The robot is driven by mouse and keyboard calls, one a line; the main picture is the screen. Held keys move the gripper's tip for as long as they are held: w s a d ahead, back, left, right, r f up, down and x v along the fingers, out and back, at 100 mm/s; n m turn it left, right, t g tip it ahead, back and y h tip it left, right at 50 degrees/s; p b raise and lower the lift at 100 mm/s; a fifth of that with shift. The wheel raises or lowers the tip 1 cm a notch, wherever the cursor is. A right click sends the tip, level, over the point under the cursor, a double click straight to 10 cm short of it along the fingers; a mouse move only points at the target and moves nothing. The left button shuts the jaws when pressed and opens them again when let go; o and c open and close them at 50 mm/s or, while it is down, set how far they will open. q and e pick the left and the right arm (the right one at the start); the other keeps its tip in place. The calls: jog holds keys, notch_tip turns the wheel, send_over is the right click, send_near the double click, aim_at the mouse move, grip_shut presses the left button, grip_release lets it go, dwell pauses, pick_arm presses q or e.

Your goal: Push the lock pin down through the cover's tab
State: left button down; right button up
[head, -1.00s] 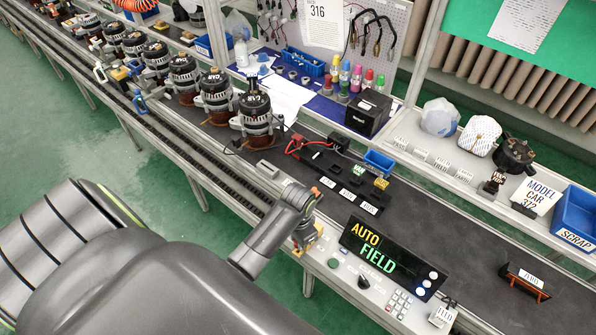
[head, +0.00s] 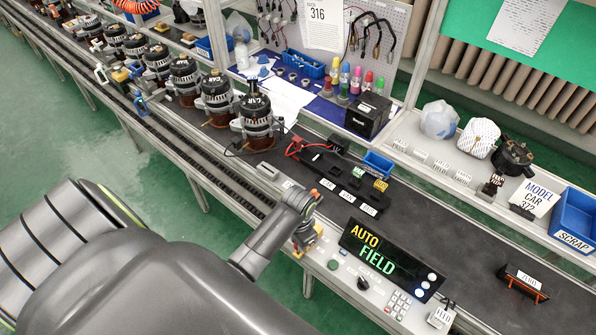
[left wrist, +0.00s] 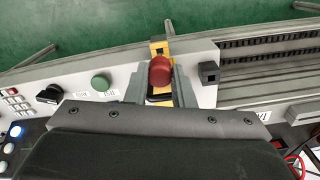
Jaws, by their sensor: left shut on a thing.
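My left gripper (head: 305,243) is at the front edge of the line, left of the AUTO FIELD display. In the left wrist view its two grey fingers (left wrist: 160,84) stand on either side of a red rounded piece and are shut on it. This red piece (left wrist: 160,70) looks like the head of the lock pin; its lower part is hidden. A yellow part (left wrist: 159,47) with a small dark opening lies just beyond it and looks like the cover with its tab. It also shows in part beside my gripper in the head view. I cannot tell how deep the pin sits.
The AUTO FIELD display (head: 390,260), a green button (left wrist: 100,82) and a black knob (left wrist: 49,94) are beside my gripper. A small dark block (left wrist: 209,71) is close to the other finger. Several alternators (head: 256,118) stand along the line. The dark belt (head: 440,225) is mostly clear at right.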

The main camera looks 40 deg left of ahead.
pick_arm(q)
jog(key=shift+p, duration=0.45)
dwell(0.4)
jog(key=shift+f+b, duration=1.05)
jog(key=shift+f, duration=1)
jog(key=c, duration=1.2)
grip_release()
jog(key=shift+o, duration=0.2)
